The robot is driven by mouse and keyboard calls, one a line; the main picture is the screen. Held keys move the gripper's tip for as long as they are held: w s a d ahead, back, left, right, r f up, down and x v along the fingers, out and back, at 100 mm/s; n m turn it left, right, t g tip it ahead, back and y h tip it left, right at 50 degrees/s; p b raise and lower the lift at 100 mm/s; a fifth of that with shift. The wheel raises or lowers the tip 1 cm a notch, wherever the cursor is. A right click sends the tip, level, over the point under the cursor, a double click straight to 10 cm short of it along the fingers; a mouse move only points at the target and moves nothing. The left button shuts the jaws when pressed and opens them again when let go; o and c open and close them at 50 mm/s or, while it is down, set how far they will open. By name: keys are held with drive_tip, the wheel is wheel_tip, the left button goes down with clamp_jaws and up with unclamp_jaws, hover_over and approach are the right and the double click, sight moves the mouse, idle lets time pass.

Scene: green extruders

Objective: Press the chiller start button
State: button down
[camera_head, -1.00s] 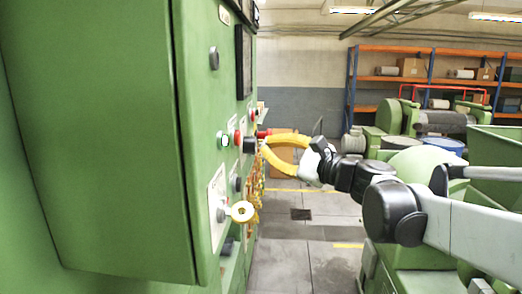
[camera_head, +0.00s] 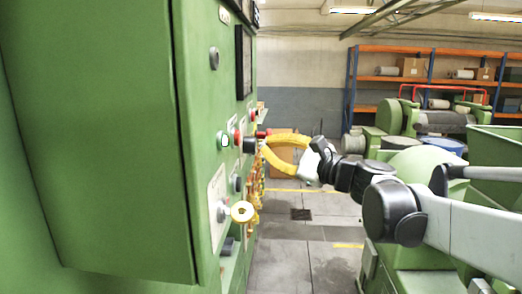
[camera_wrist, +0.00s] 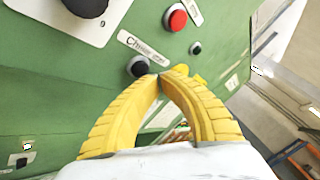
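A black round button (camera_wrist: 138,66) sits on the green panel in the wrist view, below a white label that seems to read "Chiller" and a second word I cannot read clearly. My gripper (camera_wrist: 163,74) has two yellow ribbed fingers whose tips meet just right of this button. Whether the tips touch the panel or button is unclear. The gripper holds nothing. In the head view my gripper (camera_head: 264,144) reaches left to the panel face, its tips beside a black control (camera_head: 249,144).
A red button (camera_wrist: 176,18) and a smaller black button (camera_wrist: 195,48) are nearby on the panel. Open floor lies right of the cabinet.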

drive_tip(key=shift+a, duration=0.1)
drive_tip(key=shift+a, duration=0.3)
drive_tip(key=shift+a, duration=0.4)
idle(0.5)
drive_tip(key=shift+d, duration=0.15)
idle(0.3)
drive_tip(key=shift+d, duration=0.65)
drive_tip(key=shift+s+d, duration=0.1)
drive_tip(key=shift+d, duration=2.4)
